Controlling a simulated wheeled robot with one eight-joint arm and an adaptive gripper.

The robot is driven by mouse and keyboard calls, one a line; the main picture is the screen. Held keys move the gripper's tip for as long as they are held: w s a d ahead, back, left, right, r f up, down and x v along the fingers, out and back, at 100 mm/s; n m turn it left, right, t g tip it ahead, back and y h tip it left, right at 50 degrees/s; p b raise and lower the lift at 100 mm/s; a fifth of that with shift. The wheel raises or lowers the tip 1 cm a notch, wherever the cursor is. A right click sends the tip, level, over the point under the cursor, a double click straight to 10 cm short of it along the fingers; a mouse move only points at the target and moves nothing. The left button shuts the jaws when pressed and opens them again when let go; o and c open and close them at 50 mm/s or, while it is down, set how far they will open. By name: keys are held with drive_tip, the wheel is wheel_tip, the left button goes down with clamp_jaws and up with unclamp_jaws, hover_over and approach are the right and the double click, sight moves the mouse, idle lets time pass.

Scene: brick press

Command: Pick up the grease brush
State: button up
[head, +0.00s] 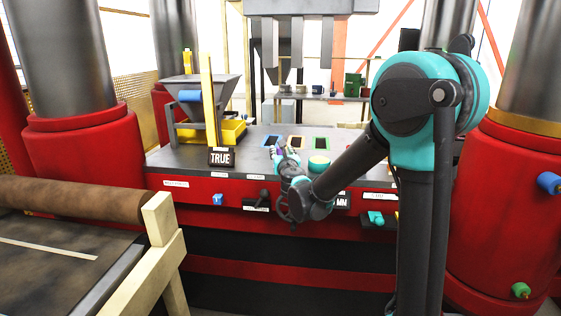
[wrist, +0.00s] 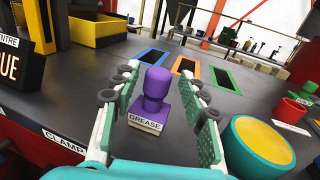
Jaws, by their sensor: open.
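The grease brush (wrist: 157,88) is a purple piece with a rounded knob on a block-like base, standing upright on the dark press table. A white label reading GREASE is at its near foot. My gripper (wrist: 163,76) is open, with one teal-padded finger on each side of the brush in the wrist view. Nothing is held, and whether a finger touches the brush cannot be told. In the head view my gripper (head: 283,155) is low over the table's front part, and the brush is hard to make out there.
A teal pot with a yellow top (wrist: 262,142) stands close right of my gripper; a small red cup (wrist: 290,111) is beyond it. Blue, orange and green framed slots (wrist: 187,66) lie behind the brush.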

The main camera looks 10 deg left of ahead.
drive_tip(key=shift+x, duration=2.95)
drive_tip(key=shift+s+f, duration=0.1)
clamp_jaws()
